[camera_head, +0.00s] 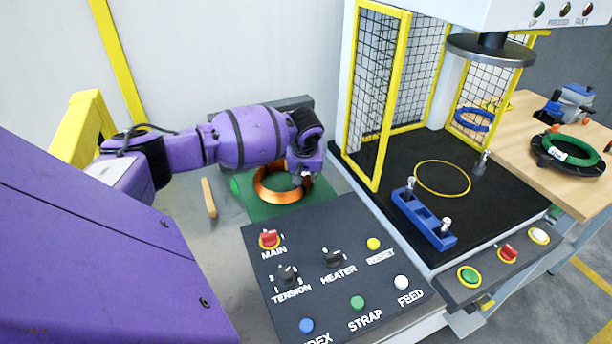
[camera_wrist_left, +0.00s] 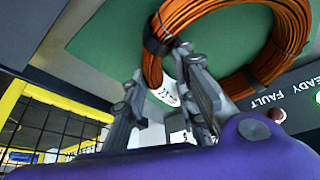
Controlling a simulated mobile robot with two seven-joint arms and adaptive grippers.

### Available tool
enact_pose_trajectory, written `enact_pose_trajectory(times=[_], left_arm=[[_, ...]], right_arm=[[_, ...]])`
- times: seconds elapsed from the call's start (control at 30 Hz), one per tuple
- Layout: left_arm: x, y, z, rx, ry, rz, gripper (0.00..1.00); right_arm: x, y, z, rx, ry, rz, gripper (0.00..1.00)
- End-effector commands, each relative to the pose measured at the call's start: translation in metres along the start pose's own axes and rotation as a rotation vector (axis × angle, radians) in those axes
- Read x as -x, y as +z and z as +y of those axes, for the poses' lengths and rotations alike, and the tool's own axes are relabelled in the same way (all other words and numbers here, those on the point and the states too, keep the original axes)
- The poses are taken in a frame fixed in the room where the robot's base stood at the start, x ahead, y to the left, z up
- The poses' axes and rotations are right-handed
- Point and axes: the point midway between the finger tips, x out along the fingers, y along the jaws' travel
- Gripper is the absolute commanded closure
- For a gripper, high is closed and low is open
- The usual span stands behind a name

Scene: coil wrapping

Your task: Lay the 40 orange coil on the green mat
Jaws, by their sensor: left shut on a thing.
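The orange coil (camera_head: 264,193) is a copper-orange ring with black straps. It appears over the green mat (camera_head: 262,211), behind the control panel; I cannot tell whether it rests flat or is slightly raised. My left gripper (camera_head: 301,181) is at the coil's right side in the head view. In the wrist view, my left gripper (camera_wrist_left: 160,98) has its fingers around the coil's near part, and the coil (camera_wrist_left: 285,45) loops away over the mat (camera_wrist_left: 105,48). A white tag (camera_wrist_left: 166,92) shows between the fingers. My right gripper is not in view.
The control panel (camera_head: 335,262) with knobs and buttons stands in front of the mat. A yellow-framed mesh guard (camera_head: 374,100) and the black wrapping table (camera_head: 400,165) are to the right. A green coil (camera_head: 571,150) lies on the wooden bench (camera_head: 530,120).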

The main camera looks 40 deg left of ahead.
Motion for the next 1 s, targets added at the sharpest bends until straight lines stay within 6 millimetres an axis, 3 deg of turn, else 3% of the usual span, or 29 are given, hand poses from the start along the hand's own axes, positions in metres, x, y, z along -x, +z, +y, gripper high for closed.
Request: enact_pose_trajectory(times=[0.17,0.2,0.33,0.7,0.87,1.0], left_arm=[[0.002,-0.003,0.002,0.001,0.006,0.008,1.0],[0.001,-0.001,0.002,0.001,0.005,0.003,0.71],[0.001,-0.001,0.002,0.0,0.004,0.003,0.56],[0.005,-0.002,0.002,0.0,0.005,0.003,0.56],[0.032,-0.004,0.002,0.0,0.009,0.006,0.56],[0.064,-0.004,0.002,0.0,0.009,0.009,0.56]], right_arm=[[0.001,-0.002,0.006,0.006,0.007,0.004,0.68],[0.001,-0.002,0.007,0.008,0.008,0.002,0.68],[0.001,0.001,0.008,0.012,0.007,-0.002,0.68],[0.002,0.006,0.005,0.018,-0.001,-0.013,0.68],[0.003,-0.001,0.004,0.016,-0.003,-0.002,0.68],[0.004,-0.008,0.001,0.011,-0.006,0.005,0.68]])
